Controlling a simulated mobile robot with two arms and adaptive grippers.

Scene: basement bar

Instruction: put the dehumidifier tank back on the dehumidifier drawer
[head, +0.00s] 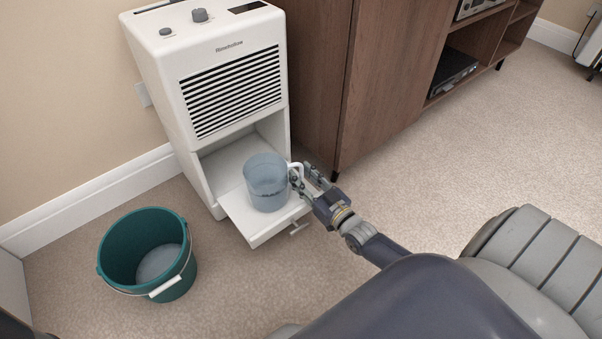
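The dehumidifier tank (267,186) is a clear bluish container with a white handle (297,168) on its right side. It looks upright over the pulled-out white drawer (240,216) at the foot of the dehumidifier (222,75); I cannot tell whether its base fully rests there. A little water seems to lie in it. My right gripper (300,174) is at the handle, coming from the right, its fingers on either side of it. Whether they press on the handle is unclear. My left gripper is out of view.
A teal bucket (118,238) with a pale handle and some water stands on the carpet left of the drawer. A brown wooden cabinet (385,85) stands right of the dehumidifier. Carpet (480,150) to the right is clear.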

